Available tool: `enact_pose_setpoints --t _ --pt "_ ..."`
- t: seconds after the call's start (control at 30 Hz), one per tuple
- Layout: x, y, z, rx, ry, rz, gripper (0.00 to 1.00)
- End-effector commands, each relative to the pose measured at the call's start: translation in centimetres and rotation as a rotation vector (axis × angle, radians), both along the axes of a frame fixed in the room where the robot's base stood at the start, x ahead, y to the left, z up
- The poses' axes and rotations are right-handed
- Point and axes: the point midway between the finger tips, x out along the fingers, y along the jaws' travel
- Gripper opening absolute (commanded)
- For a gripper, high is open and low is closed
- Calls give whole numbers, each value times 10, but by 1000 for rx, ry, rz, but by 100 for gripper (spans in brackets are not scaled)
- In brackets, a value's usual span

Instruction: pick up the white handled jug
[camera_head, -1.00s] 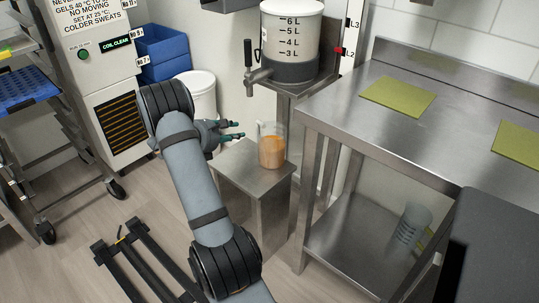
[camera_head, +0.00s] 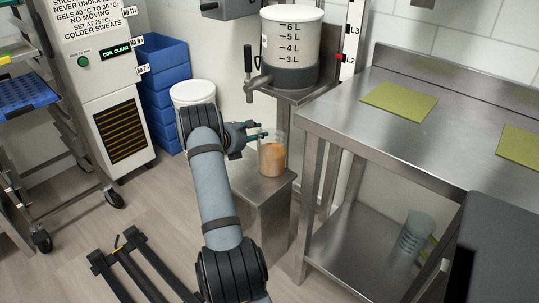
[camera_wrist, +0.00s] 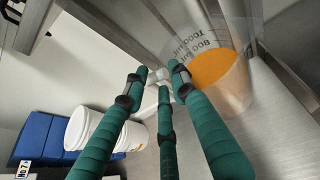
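A clear jug (camera_head: 272,160) with orange contents stands upright on a small steel stand (camera_head: 257,187) below the large tank's tap. In the wrist view the jug (camera_wrist: 222,75) has printed volume marks and a pale handle (camera_wrist: 157,77) facing my gripper. My gripper (camera_head: 256,133) is at the jug's left side, near its upper part. In the wrist view my green fingers (camera_wrist: 158,84) are apart, with their tips close around the handle. I cannot tell whether they touch it.
The tank (camera_head: 291,45) with its tap (camera_head: 258,82) is just above the jug. A steel table (camera_head: 430,120) with green mats stands at the right; another clear jug (camera_head: 414,235) is on its lower shelf. A white bucket (camera_head: 192,92) and blue crates (camera_head: 160,90) stand behind my arm.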

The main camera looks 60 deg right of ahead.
Motion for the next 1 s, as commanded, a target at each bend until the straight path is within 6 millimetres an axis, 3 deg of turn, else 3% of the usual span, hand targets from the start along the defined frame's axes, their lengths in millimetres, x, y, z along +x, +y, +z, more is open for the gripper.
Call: enact_pose_setpoints --t 0.23,0.67,1.0 --pt "0 -1 0 0 0 0 25" --pt "-1 -1 0 0 0 -2 0" --pt "-2 -2 1 -1 -1 -4 0"
